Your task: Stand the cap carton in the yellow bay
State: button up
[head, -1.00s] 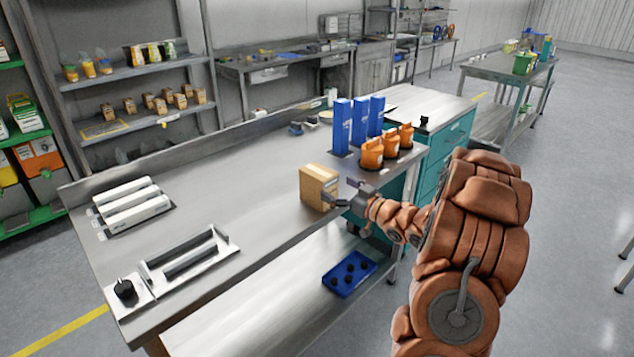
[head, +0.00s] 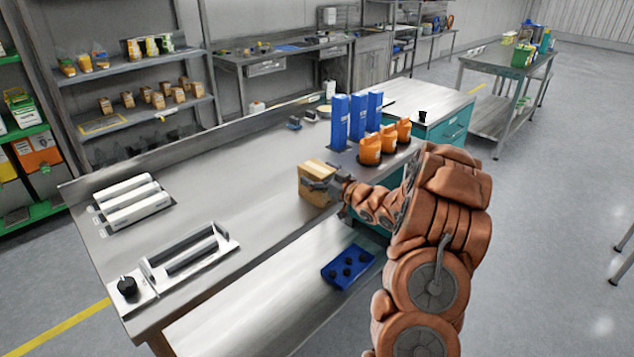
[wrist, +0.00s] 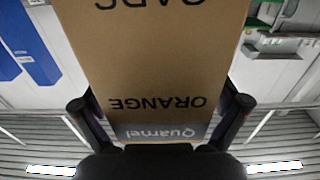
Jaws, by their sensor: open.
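The brown cap carton (head: 313,191) stands near the front edge of the steel workbench. In the wrist view the carton (wrist: 160,60) fills the middle, with upside-down print reading "ORANGE", "CAPS" and "Quamel". My gripper (head: 326,185) is at the carton in the head view, partly covering its upper side. In the wrist view the fingers of my gripper (wrist: 160,103) are spread, one on either side of the carton; whether they touch it I cannot tell. A yellow-outlined bay (head: 101,124) shows on the lower back shelf, left of several small cartons.
Blue boxes (head: 340,122) and orange containers (head: 370,149) stand right of the carton on the bench. White tubes (head: 135,204) and a metal fixture (head: 187,257) are at the left. A blue tray (head: 348,268) lies on the lower shelf.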

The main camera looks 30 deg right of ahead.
aim_at(318, 168)
jog(key=c, duration=1.4)
jog(key=shift+r, duration=0.15)
jog(key=shift+r+b, duration=0.45)
jog(key=shift+r, duration=1.05)
jog(key=shift+s+a+r, duration=0.1)
jog(key=shift+s+r, duration=0.05)
jog(key=shift+s, duration=0.15)
jog(key=s+a+b, duration=0.1)
jog(key=s+a, duration=0.1)
jog(key=s, duration=0.2)
jog(key=s+a+r+b, duration=0.1)
jog(key=s+a, duration=0.1)
jog(key=s, duration=0.3)
jog(key=s+a+b, duration=0.1)
jog(key=s+a, duration=0.1)
jog(key=s, duration=0.3)
jog(key=shift+s+r, duration=0.1)
jog(key=shift+r, duration=0.1)
